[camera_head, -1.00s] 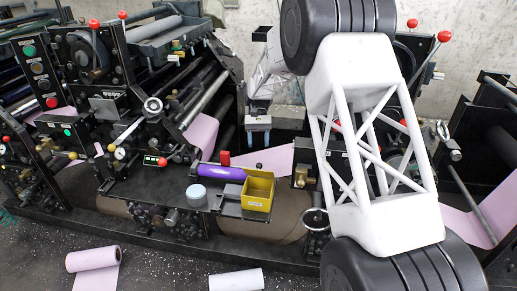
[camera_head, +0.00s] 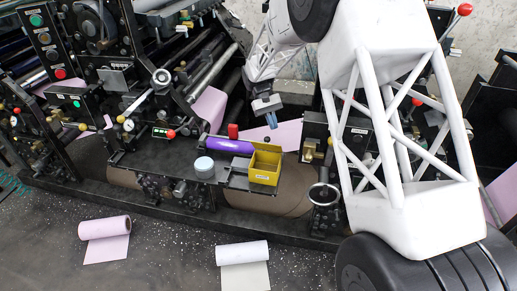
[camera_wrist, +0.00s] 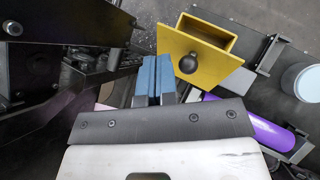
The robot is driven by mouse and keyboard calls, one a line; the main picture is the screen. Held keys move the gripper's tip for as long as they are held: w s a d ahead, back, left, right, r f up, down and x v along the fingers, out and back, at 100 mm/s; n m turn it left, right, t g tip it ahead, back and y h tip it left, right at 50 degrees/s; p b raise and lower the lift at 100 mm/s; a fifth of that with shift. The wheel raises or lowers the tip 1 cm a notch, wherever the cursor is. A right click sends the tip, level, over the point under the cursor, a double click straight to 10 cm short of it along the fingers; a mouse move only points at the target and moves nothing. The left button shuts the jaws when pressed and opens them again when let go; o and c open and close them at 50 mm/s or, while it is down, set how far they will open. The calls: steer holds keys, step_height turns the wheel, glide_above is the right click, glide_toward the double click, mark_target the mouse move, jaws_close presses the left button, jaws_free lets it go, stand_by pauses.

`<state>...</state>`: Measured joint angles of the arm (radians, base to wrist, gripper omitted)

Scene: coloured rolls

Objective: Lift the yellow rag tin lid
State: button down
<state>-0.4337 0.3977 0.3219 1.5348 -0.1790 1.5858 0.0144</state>
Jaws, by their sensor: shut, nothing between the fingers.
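The yellow rag tin (camera_head: 264,179) stands at the front edge of the dark machine shelf. Its yellow lid (camera_head: 262,151) appears raised at the back, and the inside of the tin shows in front of it. In the wrist view the lid (camera_wrist: 203,73) has a round black knob (camera_wrist: 187,64) on the face towards my gripper. My gripper (camera_head: 272,121) is above and behind the tin, apart from the lid and knob. In the wrist view its blue fingertips (camera_wrist: 155,62) are together and empty, left of the knob.
A purple roll (camera_head: 229,146) and a grey round tin (camera_head: 204,166) sit left of the yellow tin. A small red object (camera_head: 233,131) stands behind the roll. Pink web (camera_head: 275,135) runs behind. Loose rolls (camera_head: 105,229) (camera_head: 243,253) lie on the floor.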

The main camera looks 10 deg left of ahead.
steer(key=s+d+n+t+h, duration=0.2)
steer(key=s, duration=0.1)
steer(key=shift+d+f+n+t+h, duration=0.2)
steer(key=shift+n+t+h, duration=0.1)
steer(key=shift+n+h, duration=0.1)
steer(key=s+a+f+n+t+y, duration=0.3)
steer(key=s+n+t, duration=0.6)
steer(key=n, duration=0.4)
steer(key=s+a+f+n+t+y, duration=0.3)
steer(key=s+n+t, duration=0.5)
steer(key=n+t, duration=0.3)
steer(key=shift+s+f+n+y, duration=0.5)
steer(key=shift+n+y, duration=0.5)
steer(key=shift+n, duration=0.7)
steer(key=shift+w+a, duration=0.1)
steer(key=shift+w, duration=0.1)
glide_toward(261, 144)
steer(key=w+f, duration=0.3)
steer(key=shift+w+a+r, duration=0.1)
steer(key=shift+w+r, duration=0.1)
steer(key=shift+w, duration=0.3)
steer(key=shift+w+r, duration=0.2)
steer(key=shift+w, duration=0.3)
steer(key=shift+w+r, duration=0.6)
steer(key=shift+w, duration=0.2)
